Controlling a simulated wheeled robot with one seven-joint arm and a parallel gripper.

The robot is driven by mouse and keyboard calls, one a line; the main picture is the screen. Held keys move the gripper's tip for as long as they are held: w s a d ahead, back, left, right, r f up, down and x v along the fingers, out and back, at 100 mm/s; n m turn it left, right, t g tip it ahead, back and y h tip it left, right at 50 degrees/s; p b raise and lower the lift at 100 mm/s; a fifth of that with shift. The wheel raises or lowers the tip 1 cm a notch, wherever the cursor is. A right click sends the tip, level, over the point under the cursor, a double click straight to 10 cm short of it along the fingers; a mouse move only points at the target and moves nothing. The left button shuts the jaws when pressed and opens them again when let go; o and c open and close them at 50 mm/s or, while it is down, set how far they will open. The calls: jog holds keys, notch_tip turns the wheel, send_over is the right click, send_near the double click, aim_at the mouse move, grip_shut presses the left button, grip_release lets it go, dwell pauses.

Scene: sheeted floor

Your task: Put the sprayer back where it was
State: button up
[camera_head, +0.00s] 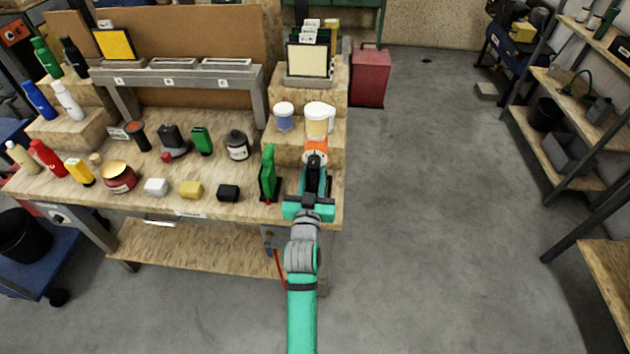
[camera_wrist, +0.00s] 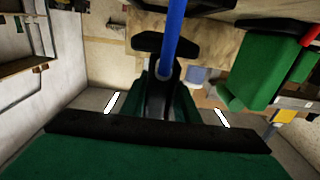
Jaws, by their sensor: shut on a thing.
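The thing I take for the sprayer (camera_head: 316,150) shows as an orange and pale piece at the end of my gripper (camera_head: 314,174), over the right part of the bench. My gripper is shut on it, and the fingers and arm hide much of it. In the wrist view, the dark gripper parts and a blue rod (camera_wrist: 175,40) fill the middle. How the sprayer sits between the fingers cannot be told there. I cannot tell whether it touches the bench.
A green tool on a black base (camera_head: 268,178) stands close left of my gripper. A cream mug (camera_head: 318,120) and a blue-and-white pot (camera_head: 284,116) stand on the step behind. Several bottles and small blocks cover the bench (camera_head: 225,211) further left. The floor at right is clear.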

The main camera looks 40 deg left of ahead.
jog(key=shift+w+f, duration=0.25)
jog(key=shift+f, duration=1.45)
jog(key=shift+w, duration=0.1)
jog(key=shift+f, duration=0.15)
jog(key=o, duration=0.7)
jog(key=shift+s+a+f, duration=0.1)
jog(key=shift+s, duration=0.1)
jog(key=shift+c, duration=0.2)
